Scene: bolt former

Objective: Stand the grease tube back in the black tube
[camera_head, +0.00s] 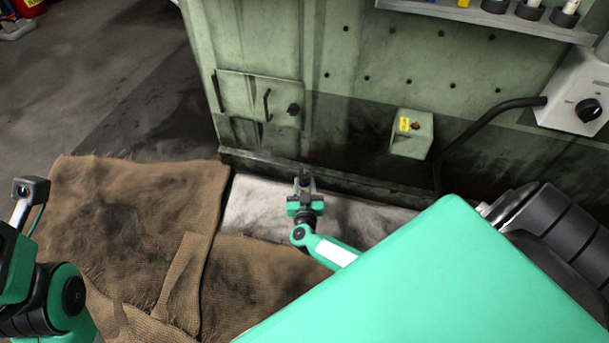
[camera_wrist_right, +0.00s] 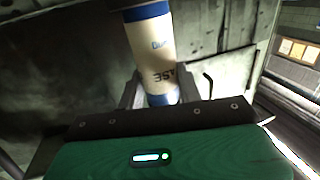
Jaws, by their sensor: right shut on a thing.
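The grease tube (camera_wrist_right: 150,45) is cream with blue bands and dark lettering. In the right wrist view it stands up between the fingers of my right gripper (camera_wrist_right: 158,95), which is shut on its lower part. In the head view my right gripper (camera_head: 304,183) is low in front of the green machine, above a pale floor strip; the tube is hard to make out there. Black tubes stand on a shelf at the top right, including one at the right (camera_head: 563,17) and one beside it (camera_head: 529,11). Both have white items in them. Their tops are cut off. My left gripper's fingers do not show.
The green machine (camera_head: 350,60) fills the back, with a small box (camera_head: 411,134) jutting from its front. The shelf (camera_head: 470,14) sticks out above. A black hose (camera_head: 470,130) runs to a grey switch box (camera_head: 575,95). Brown mats (camera_head: 130,210) cover the floor at left.

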